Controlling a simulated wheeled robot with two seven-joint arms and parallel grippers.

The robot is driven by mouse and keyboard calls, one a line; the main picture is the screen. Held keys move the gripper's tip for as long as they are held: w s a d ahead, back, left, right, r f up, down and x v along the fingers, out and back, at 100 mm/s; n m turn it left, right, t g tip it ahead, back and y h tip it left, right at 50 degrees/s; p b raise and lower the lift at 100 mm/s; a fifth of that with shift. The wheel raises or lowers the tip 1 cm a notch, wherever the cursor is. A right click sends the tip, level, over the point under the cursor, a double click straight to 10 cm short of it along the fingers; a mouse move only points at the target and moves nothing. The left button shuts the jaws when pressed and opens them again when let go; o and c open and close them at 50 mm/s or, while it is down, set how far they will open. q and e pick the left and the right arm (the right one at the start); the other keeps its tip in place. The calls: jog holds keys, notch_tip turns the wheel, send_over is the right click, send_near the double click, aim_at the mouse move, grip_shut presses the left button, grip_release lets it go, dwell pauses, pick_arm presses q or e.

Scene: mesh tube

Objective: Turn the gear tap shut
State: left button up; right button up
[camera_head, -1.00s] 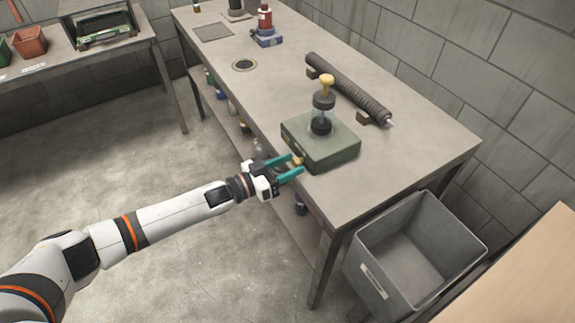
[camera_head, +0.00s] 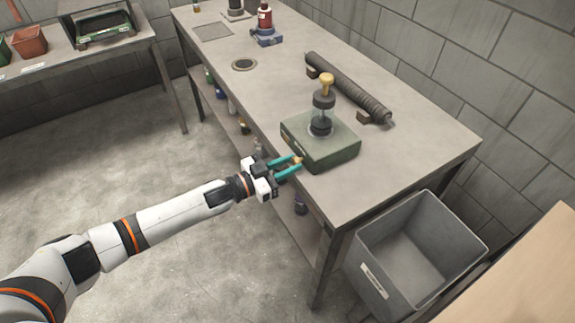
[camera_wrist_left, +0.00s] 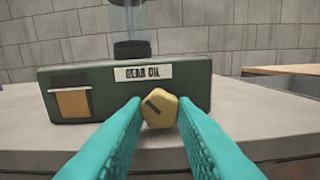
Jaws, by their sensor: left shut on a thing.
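The gear tap is a yellow, many-sided knob (camera_wrist_left: 159,110) with a dark slanted mark on its face, on the front of the green box (camera_wrist_left: 193,85) labelled GEAR OIL. In the head view the green box (camera_head: 335,152) stands at the table's near edge, with a clear cylinder and yellow-topped stem (camera_head: 326,83) on top. My left gripper (camera_head: 298,166) reaches in from the left, its teal fingers shut on the knob. The left wrist view shows the fingertips (camera_wrist_left: 159,112) on both sides of the knob. My right gripper is in neither view.
A tan square patch (camera_wrist_left: 73,103) is on the box front, left of the knob. A dark ribbed tube (camera_head: 348,88) lies behind the box. A grey bin (camera_head: 378,285) stands below the table's right end.

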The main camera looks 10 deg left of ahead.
pick_arm(q)
jog(key=shift+m, duration=2.1)
jog(key=o, duration=1)
